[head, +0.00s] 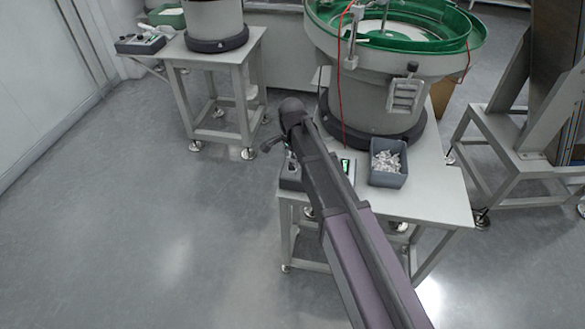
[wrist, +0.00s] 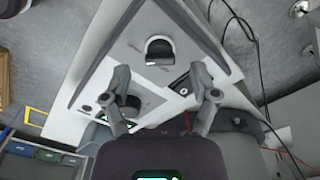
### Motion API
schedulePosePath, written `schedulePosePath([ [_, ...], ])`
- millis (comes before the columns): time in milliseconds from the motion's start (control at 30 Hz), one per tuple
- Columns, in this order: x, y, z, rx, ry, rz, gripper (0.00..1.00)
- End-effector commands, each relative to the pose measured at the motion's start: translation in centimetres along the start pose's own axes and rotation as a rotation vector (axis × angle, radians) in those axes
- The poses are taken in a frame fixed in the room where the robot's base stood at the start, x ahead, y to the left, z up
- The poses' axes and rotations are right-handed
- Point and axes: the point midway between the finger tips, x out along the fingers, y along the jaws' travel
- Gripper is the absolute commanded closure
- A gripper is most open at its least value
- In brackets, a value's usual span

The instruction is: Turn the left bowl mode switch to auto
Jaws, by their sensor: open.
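My gripper (wrist: 160,80) is open and empty above a light control box (wrist: 140,65), its two fingers spread apart. A black rotary knob (wrist: 160,48) on the box lies just beyond the fingertips, between their lines. A second dark knob (wrist: 128,105) is beside the left finger. Labels and knob settings are too small to read, so I cannot tell which knob is the mode switch. In the head view my arm partly hides this control box (head: 290,177), at the near table's left corner. Another control box (head: 140,44) stands by the left bowl feeder (head: 214,22).
A large green bowl feeder (head: 385,85) stands on the near table (head: 432,190), close to my arm. A grey bin of small white parts (head: 388,178) is right of the arm. Black cables (wrist: 245,45) run beside the box. The floor to the left is clear.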

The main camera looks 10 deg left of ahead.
Motion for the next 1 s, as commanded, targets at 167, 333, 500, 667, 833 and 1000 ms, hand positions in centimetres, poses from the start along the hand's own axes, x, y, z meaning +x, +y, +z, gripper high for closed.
schedulePosePath([
  [167,1.6,0.0,0.0,0.000,0.000,0.000,0.24],
  [333,2.2,0.0,0.0,0.000,0.000,0.000,0.24],
  [500,2.4,0.0,0.0,0.000,0.000,0.000,0.24],
  [667,2.4,0.0,0.0,0.000,0.000,0.000,0.24],
  [833,2.4,0.0,0.0,0.000,0.000,0.000,0.30],
  [1000,2.4,0.0,0.0,0.000,0.000,0.000,0.80],
])
